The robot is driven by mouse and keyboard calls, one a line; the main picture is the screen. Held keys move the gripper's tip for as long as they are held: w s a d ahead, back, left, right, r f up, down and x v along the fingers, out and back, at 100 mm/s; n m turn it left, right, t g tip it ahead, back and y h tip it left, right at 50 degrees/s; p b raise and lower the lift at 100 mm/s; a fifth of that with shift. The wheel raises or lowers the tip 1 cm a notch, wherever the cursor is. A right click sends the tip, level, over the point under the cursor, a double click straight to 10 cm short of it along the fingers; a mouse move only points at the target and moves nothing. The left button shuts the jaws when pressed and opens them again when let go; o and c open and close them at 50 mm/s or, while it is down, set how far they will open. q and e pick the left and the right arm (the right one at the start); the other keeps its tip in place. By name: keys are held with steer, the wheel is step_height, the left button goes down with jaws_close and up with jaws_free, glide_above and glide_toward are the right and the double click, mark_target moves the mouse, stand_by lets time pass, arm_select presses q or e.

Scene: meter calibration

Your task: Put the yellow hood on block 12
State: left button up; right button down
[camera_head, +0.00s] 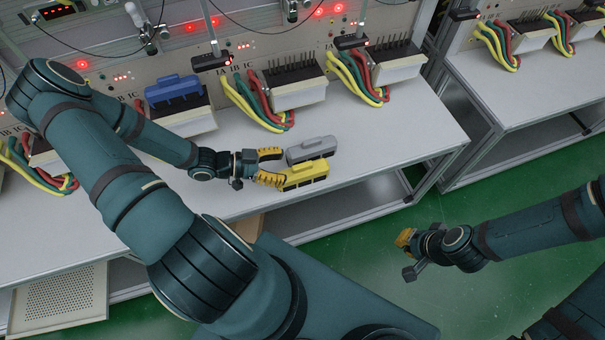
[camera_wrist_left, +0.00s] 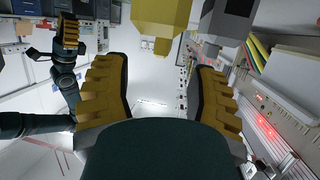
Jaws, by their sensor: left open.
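The yellow hood (camera_head: 306,178) lies near the front edge of the table, just in front of a grey hood (camera_head: 311,149). It also shows at the top of the left wrist view (camera_wrist_left: 160,14). My left gripper (camera_head: 271,167) is open and empty beside the left ends of the two hoods. In the left wrist view its fingers (camera_wrist_left: 158,95) are wide apart, with nothing between them. My right gripper (camera_head: 404,239) hangs over the floor beyond the table's right end; its opening is unclear. White blocks with bare dark pins stand at the panel; no number 12 is readable.
One block carries a blue hood (camera_head: 174,88). Two bare-pinned blocks, the middle one (camera_head: 301,95) and the right one (camera_head: 399,70), have yellow, green and red cables at their left. The white table (camera_head: 390,150) is clear right of the hoods.

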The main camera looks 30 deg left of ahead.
mark_target(297, 166)
arm_select(q)
steer(key=shift+w+b+x, duration=0.25)
steer(key=shift+b+x, duration=0.35)
steer(key=shift+x, duration=2.75)
steer(key=shift+o, duration=0.2)
steer(key=shift+a+r, duration=0.1)
steer(key=shift+a, duration=0.05)
jaws_close()
